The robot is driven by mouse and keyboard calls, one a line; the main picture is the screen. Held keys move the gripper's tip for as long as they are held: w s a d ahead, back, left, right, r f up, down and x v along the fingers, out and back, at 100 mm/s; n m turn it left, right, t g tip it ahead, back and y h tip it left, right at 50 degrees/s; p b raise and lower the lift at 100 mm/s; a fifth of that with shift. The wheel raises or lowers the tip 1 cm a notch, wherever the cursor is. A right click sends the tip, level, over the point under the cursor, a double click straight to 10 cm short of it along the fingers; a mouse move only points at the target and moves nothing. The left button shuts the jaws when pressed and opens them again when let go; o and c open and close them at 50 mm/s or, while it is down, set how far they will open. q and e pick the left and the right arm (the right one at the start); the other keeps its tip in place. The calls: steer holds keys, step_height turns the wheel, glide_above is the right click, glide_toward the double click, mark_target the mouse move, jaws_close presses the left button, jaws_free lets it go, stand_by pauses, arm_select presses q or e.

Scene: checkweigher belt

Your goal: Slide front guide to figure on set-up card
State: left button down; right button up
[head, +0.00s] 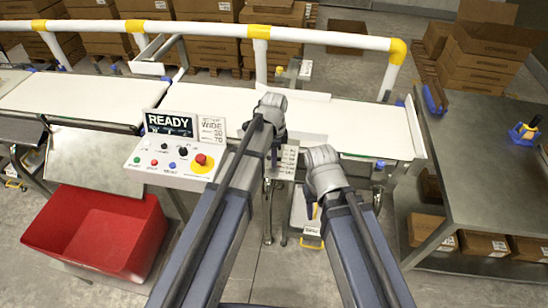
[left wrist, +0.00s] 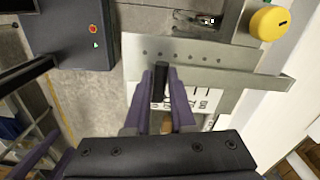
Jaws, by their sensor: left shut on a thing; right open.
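The set-up card (head: 211,130) stands beside the READY display; it reads "WIDE" with small figures below that I cannot read surely. My left gripper (head: 271,112) is over the front edge of the belt. In the left wrist view my left gripper (left wrist: 161,82) has its purple fingers shut on a black upright handle (left wrist: 160,76) at a metal bar with holes (left wrist: 205,76). The scale plate (head: 287,160) also shows in the head view. My right gripper (head: 322,170) is open and empty, right of the scale.
The control panel (head: 180,150) with its red stop button (head: 201,159) is left of my left arm. A red bin (head: 100,230) stands at front left. A metal table (head: 480,165) stands at right.

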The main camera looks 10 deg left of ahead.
stand_by(0.5)
arm_select(q)
steer(key=w, duration=0.6)
steer(key=shift+w+d, duration=0.1)
steer(key=shift+w, duration=0.05)
steer(key=c, duration=0.8)
jaws_free()
steer(key=shift+r, duration=0.15)
step_height(320, 180, up, 8)
steer(key=p, duration=0.7)
steer(key=shift+f+p, duration=0.25)
steer(key=shift+p, duration=0.15)
